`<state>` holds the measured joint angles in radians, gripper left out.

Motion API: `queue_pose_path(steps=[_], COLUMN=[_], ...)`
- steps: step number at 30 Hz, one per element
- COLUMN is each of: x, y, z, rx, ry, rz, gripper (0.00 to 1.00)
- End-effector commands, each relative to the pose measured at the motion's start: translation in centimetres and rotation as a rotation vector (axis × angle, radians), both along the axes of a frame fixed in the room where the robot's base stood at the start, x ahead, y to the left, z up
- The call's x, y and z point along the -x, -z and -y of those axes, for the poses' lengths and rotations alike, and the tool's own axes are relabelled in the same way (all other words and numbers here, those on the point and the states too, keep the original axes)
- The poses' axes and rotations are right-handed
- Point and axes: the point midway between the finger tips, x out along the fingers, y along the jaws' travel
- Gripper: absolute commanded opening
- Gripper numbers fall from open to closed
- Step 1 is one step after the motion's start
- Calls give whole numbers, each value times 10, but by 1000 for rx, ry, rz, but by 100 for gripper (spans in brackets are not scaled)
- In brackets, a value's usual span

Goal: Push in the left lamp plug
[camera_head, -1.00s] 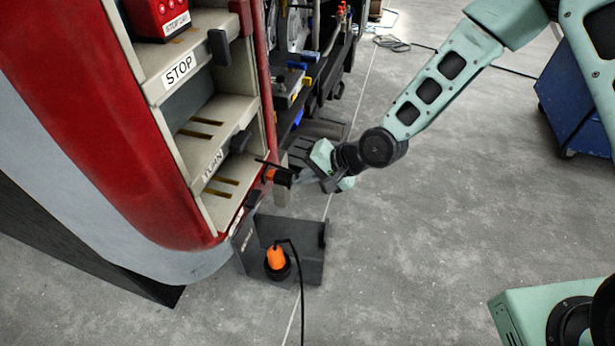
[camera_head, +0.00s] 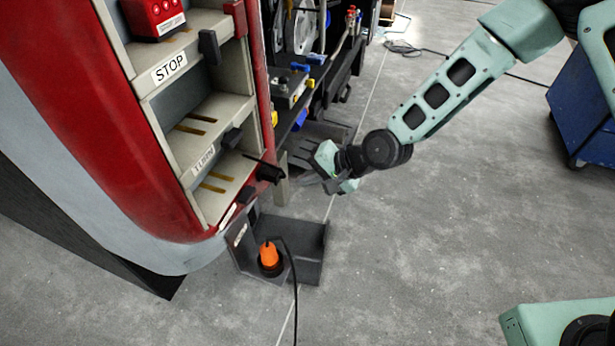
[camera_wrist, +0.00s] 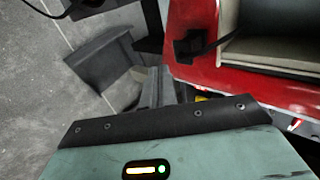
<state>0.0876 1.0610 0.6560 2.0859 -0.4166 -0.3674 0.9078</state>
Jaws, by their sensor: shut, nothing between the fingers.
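A black plug or connector (camera_head: 270,172) sits at the lower edge of the red coach body, beside the "TURN" shelf. No orange shows on it. In the wrist view a black fitting (camera_wrist: 190,45) stands on the red panel, right of my fingers. A second plug (camera_head: 268,255), orange with a black base and a black cable, stands upright in a dark grey bracket (camera_head: 308,268) below. I cannot tell which plug is the left lamp's. My gripper (camera_head: 302,165) is to the right of the upper plug, shut and empty, apart from it; its fingers also show in the wrist view (camera_wrist: 157,88).
Shelves labelled "STOP" (camera_head: 168,68) and "TURN" (camera_head: 203,158) line the coach's side. A dark rack with parts (camera_head: 295,85) stands behind my gripper. A blue cabinet (camera_head: 585,120) is at the right. The grey floor between is mostly clear.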

Motion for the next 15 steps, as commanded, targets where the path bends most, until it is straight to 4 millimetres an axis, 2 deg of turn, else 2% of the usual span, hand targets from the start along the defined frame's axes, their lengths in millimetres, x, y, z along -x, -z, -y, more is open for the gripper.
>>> queue_pose_path(steps=[15], x=[17], y=[-52], z=[55], rx=[1], ry=[5], rz=[3], gripper=[0])
